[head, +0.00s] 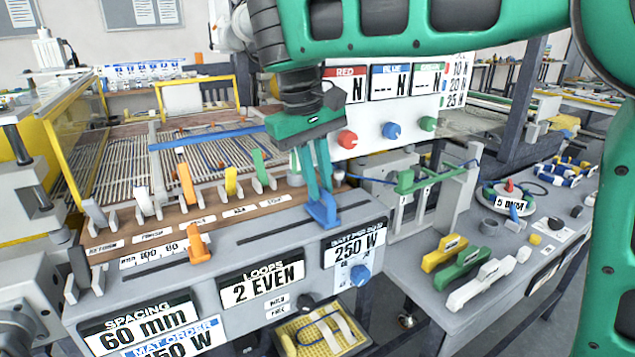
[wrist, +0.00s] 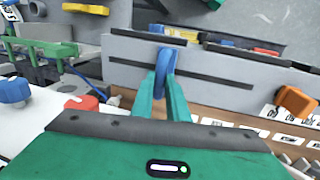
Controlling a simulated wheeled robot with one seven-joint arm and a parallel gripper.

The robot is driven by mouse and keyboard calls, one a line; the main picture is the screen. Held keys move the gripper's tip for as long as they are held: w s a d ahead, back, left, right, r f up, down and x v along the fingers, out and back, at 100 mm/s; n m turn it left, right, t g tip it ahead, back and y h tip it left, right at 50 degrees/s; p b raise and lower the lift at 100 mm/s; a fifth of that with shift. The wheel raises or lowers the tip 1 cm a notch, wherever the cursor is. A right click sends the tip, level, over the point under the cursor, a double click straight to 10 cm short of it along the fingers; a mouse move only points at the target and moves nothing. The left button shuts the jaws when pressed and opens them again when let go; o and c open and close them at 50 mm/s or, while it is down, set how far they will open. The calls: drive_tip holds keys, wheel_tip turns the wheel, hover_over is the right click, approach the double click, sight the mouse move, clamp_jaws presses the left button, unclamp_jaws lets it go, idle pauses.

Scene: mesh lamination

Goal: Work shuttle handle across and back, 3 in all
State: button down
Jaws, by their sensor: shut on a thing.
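The shuttle handle, which I take to be the blue handle (head: 322,211), stands on the grey sloped front panel, near the right end of a long dark slot. My gripper (head: 318,195) reaches down from above with its green fingers closed around the blue handle. In the wrist view the blue handle (wrist: 165,62) shows between the two fingertips of my gripper (wrist: 166,88), against the panel. The fingers cover part of the handle, and its foot is partly hidden.
An orange slider (head: 198,250) stands on the panel to the left. Several coloured levers (head: 232,182) line the brown strip behind. Red, blue and green knobs (head: 390,131) sit on the white box close behind my gripper. Loose coloured handles (head: 462,262) lie on the right table.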

drive_tip(key=c, duration=1.7)
unclamp_jaws()
drive_tip(key=shift+r, duration=0.1)
drive_tip(key=shift+a+r, duration=0.55)
drive_tip(key=shift+r, duration=2)
wheel_tip(320, 180, up, 5)
hover_over(313, 213)
drive_tip(key=shift+s+a+r, duration=0.1)
drive_tip(key=shift+a, duration=0.25)
